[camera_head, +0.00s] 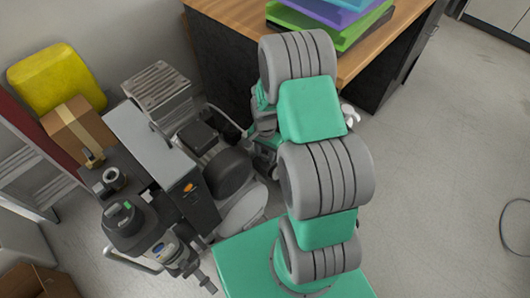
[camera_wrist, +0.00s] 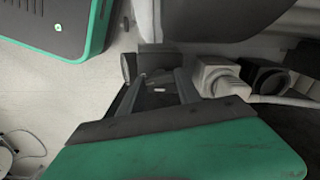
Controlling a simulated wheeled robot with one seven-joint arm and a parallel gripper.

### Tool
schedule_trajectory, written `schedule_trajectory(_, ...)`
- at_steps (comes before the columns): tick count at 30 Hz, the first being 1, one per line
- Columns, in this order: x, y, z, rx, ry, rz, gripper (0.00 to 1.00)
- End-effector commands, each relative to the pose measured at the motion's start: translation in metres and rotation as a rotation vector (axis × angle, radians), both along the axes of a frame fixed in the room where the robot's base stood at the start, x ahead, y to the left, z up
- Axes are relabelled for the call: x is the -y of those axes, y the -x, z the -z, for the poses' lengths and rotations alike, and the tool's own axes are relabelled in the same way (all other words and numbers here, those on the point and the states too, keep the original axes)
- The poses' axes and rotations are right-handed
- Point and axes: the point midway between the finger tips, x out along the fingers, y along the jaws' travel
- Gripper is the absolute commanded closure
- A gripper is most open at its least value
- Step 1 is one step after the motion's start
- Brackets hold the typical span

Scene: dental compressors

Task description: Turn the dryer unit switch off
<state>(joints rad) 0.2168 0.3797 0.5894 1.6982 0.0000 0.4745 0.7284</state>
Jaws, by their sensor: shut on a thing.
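The dental compressor equipment stands on the floor at left in the head view, with a tall grey and black cabinet (camera_head: 188,200) bearing an orange badge. I cannot tell for certain which part is the dryer unit. My gripper (camera_wrist: 158,80) is shut on a small dark part (camera_wrist: 157,88) with a light mark in the wrist view. I cannot tell for sure whether it is the switch, or its position. In the head view my arm mostly hides the gripper, beside the equipment's right side.
A wooden-topped desk (camera_head: 374,52) with stacked trays (camera_head: 325,18) stands behind my arm. A yellow container (camera_head: 55,78), a cardboard box (camera_head: 76,130) and a ladder (camera_head: 30,165) are at left. Pale fittings (camera_wrist: 218,76) lie close right of my gripper. Floor at right is mostly clear.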

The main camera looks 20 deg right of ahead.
Motion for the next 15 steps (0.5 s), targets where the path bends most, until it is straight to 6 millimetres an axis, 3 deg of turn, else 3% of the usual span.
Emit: schedule_trajectory(15,-0.0002,0.0,-0.0002,0.0,0.0,0.237,1.0)
